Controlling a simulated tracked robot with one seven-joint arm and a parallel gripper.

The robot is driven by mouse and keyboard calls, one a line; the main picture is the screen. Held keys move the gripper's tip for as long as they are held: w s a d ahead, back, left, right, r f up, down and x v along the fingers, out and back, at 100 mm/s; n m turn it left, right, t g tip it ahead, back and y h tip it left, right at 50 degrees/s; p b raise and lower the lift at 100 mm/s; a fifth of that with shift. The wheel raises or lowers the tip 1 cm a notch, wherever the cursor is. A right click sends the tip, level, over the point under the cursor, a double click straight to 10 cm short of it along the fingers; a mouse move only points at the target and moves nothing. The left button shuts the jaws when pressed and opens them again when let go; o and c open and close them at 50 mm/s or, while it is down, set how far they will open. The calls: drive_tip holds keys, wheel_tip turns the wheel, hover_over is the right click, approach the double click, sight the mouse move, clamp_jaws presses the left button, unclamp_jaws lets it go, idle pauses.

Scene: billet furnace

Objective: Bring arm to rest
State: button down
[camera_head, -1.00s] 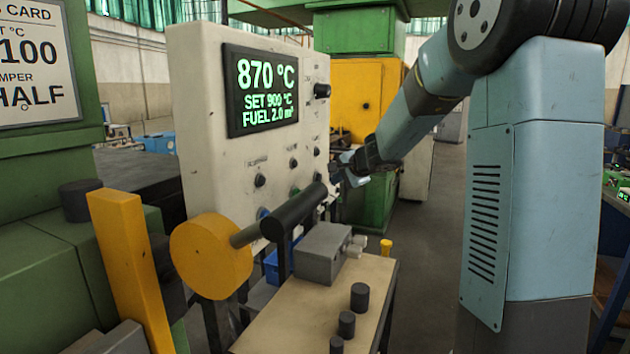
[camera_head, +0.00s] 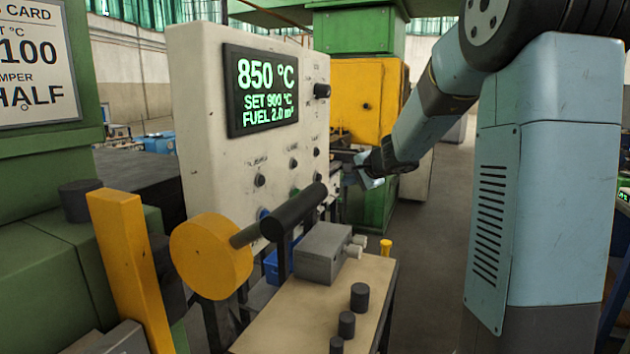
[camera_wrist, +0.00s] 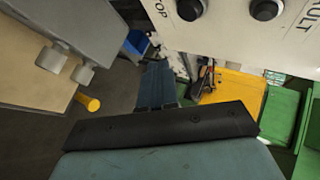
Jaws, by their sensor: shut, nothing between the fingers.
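My gripper (camera_head: 366,178) hangs at the end of my blue-grey arm, to the right of the lower right edge of the control panel (camera_head: 205,120) in the head view. It is shut and empty, apart from the panel as far as I can tell. The panel's display (camera_head: 262,88) reads 850 °C, SET 900 °C, FUEL 2.0. In the wrist view the dark gripper body fills the bottom, and two panel knobs (camera_wrist: 268,10) show close by at the top, one beside the word STOP.
A lever with a dark grip (camera_head: 293,212) and yellow disc (camera_head: 212,255) stands before the panel. A yellow cabinet (camera_head: 365,100) stands behind. Open floor (camera_head: 440,240) lies right of the bench.

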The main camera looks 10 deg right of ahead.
drive_tip(key=s+a+r+n+g, duration=0.2)
drive_tip(key=s+a+n, duration=0.2)
drive_tip(key=s, duration=0.5)
drive_tip(key=s+a+r+n+g, duration=0.1)
drive_tip(key=s+a+r+n, duration=0.2)
drive_tip(key=s, duration=0.6)
drive_tip(key=s+d+f+n+g+h, duration=0.1)
drive_tip(key=s+d+f+n+h, duration=0.1)
drive_tip(key=s, duration=0.9)
drive_tip(key=s+d+f+n+g+h, duration=0.1)
drive_tip(key=s+d+f+n+h, duration=0.1)
drive_tip(key=s, duration=0.9)
drive_tip(key=shift+s+n, duration=0.15)
drive_tip(key=shift+n, duration=0.45)
drive_tip(key=shift+s, duration=0.1)
